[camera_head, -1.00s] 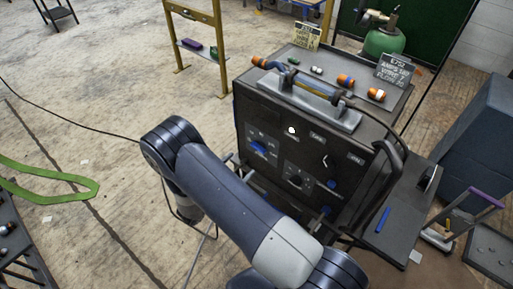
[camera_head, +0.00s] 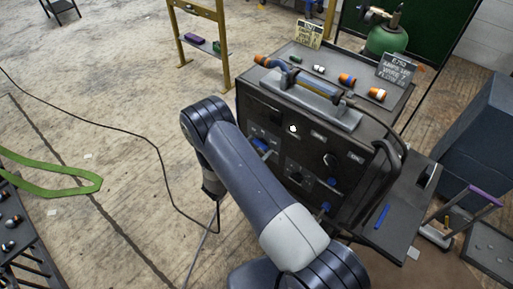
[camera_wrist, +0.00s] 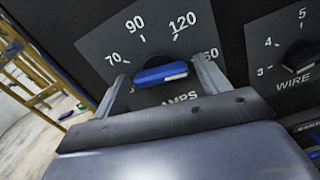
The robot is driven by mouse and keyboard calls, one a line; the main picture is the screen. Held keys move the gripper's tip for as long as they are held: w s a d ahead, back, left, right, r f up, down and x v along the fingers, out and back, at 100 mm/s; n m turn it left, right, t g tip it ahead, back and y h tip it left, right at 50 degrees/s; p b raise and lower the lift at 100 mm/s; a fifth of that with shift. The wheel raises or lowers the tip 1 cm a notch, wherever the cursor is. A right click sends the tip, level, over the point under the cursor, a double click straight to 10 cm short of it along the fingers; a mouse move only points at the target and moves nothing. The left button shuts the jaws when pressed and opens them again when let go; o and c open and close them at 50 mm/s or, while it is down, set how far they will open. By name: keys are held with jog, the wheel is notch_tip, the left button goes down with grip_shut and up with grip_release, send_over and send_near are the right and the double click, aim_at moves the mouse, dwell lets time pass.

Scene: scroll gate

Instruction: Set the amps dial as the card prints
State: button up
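The amps dial's blue knob (camera_wrist: 160,74) is on the machine's dark front panel, with 70, 90 and 120 around it and a partly hidden number ending in 60 at right. Its white-marked end points right, towards that number. My gripper (camera_wrist: 163,80) is open, with one finger on each side of the knob and visible gaps at both sides. In the head view the amps dial (camera_head: 261,146) shows just past my arm, and my fingers are hidden. A dark card (camera_head: 397,69) stands on the machine's top with amps, wire and flow lines; its amps value is too small to read surely.
The wire dial (camera_wrist: 299,57) is to the right of the amps dial. A second, yellowish card (camera_head: 308,35) stands at the top's far edge. A handle (camera_head: 312,91) and several small coloured parts are on top. A hose hangs at the machine's right. Open floor lies left.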

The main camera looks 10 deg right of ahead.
jog(key=c, duration=0.8)
jog(key=shift+f+n+b, duration=0.1)
jog(key=shift+n+b, duration=0.2)
jog(key=shift+b, duration=0.05)
jog(key=n+b, duration=0.4)
jog(key=n, duration=0.5)
jog(key=shift+w+a+b, duration=0.1)
jog(key=shift+b, duration=0.3)
